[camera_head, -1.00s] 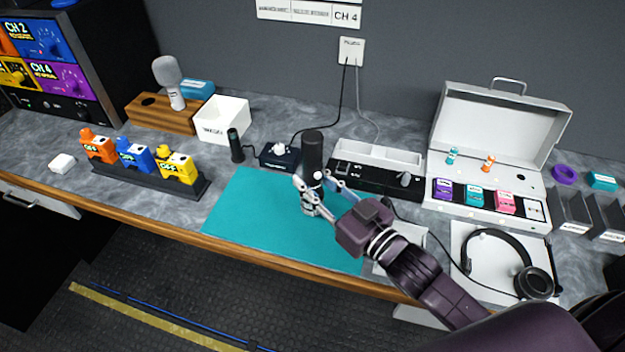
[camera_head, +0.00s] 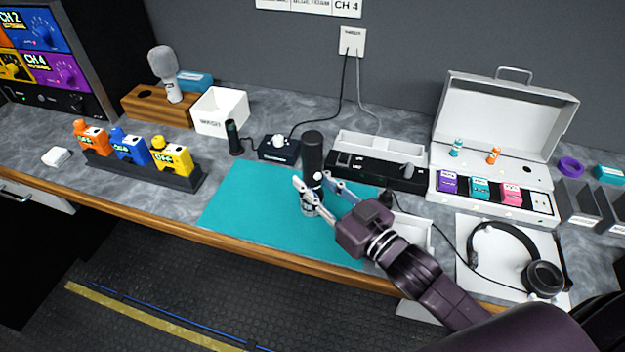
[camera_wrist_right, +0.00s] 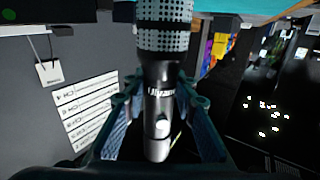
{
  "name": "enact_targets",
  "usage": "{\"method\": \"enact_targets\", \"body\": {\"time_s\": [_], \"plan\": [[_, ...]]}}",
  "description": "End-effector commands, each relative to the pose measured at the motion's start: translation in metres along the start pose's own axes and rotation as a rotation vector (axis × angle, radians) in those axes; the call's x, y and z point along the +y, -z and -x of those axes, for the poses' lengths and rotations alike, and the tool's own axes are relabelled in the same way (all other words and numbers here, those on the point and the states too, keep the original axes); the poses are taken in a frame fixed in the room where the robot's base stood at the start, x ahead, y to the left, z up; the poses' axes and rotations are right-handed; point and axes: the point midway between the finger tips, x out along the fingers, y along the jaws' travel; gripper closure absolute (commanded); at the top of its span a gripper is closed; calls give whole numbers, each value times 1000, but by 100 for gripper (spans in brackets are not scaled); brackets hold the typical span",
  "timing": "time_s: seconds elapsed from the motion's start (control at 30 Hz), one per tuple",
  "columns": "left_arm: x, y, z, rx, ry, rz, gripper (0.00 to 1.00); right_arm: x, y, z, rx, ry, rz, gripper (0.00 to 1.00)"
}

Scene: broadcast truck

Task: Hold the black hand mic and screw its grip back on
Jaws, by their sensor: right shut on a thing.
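The black hand mic (camera_head: 312,152) stands upright over the teal mat (camera_head: 250,212), with its plain black end up and its silvery grille (camera_head: 310,207) down at the mat. I cannot tell whether the grille touches the mat. My right gripper (camera_head: 313,181) is shut on the mic from the front right, low on its body. The right wrist view shows the mic body (camera_wrist_right: 160,100) between the two fingers, with pale lettering, a round light button and the meshed grille (camera_wrist_right: 165,12). My left gripper is not in view.
A small dark upright cylinder (camera_head: 234,138) and a dark box with a knob (camera_head: 279,149) stand behind the mat. Labelled packs (camera_head: 131,149) stand left. An open white case (camera_head: 493,128) and headphones (camera_head: 505,256) are right. The mat's left part is clear.

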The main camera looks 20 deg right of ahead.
Motion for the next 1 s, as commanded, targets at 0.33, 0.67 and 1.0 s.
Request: {"method": "enact_targets", "body": {"time_s": [0.33, 0.67, 1.0], "plan": [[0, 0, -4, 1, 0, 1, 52, 0, -6, 0, 4, 1, 0, 100], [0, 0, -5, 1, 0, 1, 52, 0, -8, 0, 3, 1, 0, 54], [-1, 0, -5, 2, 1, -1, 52, 0, -3, 0, 0, 0, 0, 54]]}}
